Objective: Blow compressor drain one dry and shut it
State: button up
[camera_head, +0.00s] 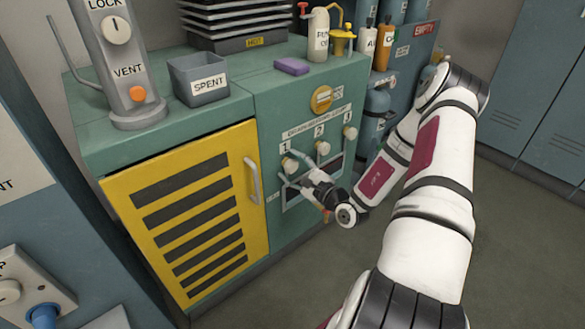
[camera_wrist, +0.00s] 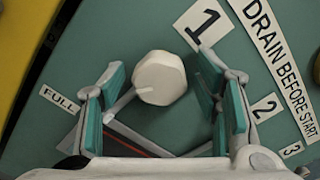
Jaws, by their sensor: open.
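The drain one knob (camera_wrist: 160,78) is a pale, many-sided knob on the green compressor front, beside the label 1 (camera_wrist: 203,20). In the head view my gripper (camera_head: 297,174) is at the panel, just below the drain one knob (camera_head: 289,164). A dark slot with a red line shows behind the fingers in the wrist view. I cannot tell whether the drain is open.
Drain knobs two (camera_head: 323,148) and three (camera_head: 350,133) sit to the right on the same panel. A yellow louvred door (camera_head: 190,215) with a handle (camera_head: 253,180) is to the left. A SPENT bin (camera_head: 199,82) and a purple sponge (camera_head: 291,66) are on top. Floor to the right is clear.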

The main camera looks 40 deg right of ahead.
jog(key=c, duration=1.2)
jog(key=shift+o, duration=0.2)
